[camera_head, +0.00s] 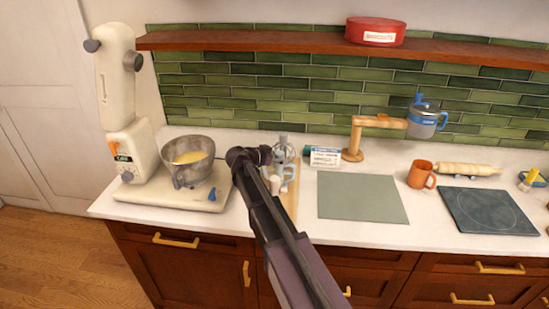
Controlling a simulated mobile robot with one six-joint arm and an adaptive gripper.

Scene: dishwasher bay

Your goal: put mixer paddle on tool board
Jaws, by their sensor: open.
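A narrow wooden board (293,208), which looks like the tool board, lies on the counter right of the mixer, mostly hidden by my arm. A grey wire whisk shape (284,148) and a pale grey looped piece (289,172) show above it. The looped piece may be the mixer paddle; I cannot tell for sure, nor whether it rests on the board. My gripper (262,155) is the dark end of my arm, just left of these pieces. It is open, its fingers are not clear, and no held object is visible.
A cream mixer (124,140) with raised head stands left, with a grey bowl (190,172) of yellow mixture. A wooden stand (356,135), green mat (360,198), orange mug (421,175), rolling pin (468,169) and dark plate (488,210) lie right. A shelf (250,41) runs above.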

